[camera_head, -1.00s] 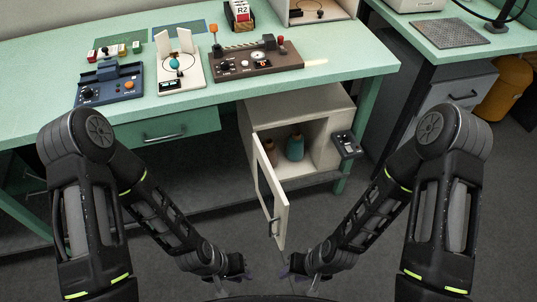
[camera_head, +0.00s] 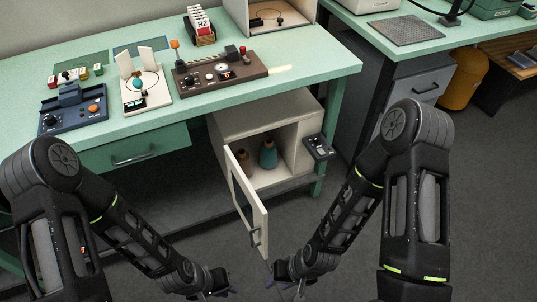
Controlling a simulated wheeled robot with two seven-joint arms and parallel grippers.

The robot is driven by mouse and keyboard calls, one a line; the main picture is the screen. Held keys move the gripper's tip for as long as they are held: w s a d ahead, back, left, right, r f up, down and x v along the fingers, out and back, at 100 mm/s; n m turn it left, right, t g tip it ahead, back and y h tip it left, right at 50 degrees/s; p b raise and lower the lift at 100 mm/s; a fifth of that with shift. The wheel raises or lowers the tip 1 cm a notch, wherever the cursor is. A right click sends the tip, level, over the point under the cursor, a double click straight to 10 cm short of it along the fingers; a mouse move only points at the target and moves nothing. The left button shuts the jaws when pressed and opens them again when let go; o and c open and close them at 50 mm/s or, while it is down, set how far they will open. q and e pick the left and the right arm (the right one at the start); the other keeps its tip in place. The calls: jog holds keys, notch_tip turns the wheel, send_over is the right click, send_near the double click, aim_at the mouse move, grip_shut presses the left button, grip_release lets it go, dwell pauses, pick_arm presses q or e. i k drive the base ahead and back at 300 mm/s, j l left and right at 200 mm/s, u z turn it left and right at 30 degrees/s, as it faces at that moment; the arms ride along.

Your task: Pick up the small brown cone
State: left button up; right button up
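A small brown cone (camera_head: 242,159) stands inside the open white cabinet under the green workbench, at the left side of its shelf. The cabinet door's edge partly covers it. A larger teal cone (camera_head: 268,156) stands just right of it. The cabinet door (camera_head: 247,205) hangs open toward me. My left gripper (camera_head: 225,292) is low at the bottom edge, left of the door and well away from the cone. My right gripper (camera_head: 278,288) is low, just below the door. Both grippers are small, dark and partly cut off, so their fingers are unclear.
The workbench (camera_head: 310,72) holds a blue control box (camera_head: 73,118), a white device (camera_head: 144,90) and a brown control panel (camera_head: 220,73). A small black keypad box (camera_head: 318,146) sits at the cabinet's right. Grey floor is free right of the cabinet.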

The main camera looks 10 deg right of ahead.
aim_at(243, 157)
jog(key=l, duration=0.3)
jog(key=i+l, duration=0.1)
jog(key=l, duration=0.3)
jog(key=i+l, duration=0.1)
jog(key=l, duration=0.25)
jog(key=i+l, duration=0.1)
jog(key=l, duration=0.3)
jog(key=i+l+z, duration=0.1)
jog(key=l, duration=0.25)
jog(key=i, duration=0.7)
jog(key=l+z, duration=0.05)
jog(key=l, duration=0.05)
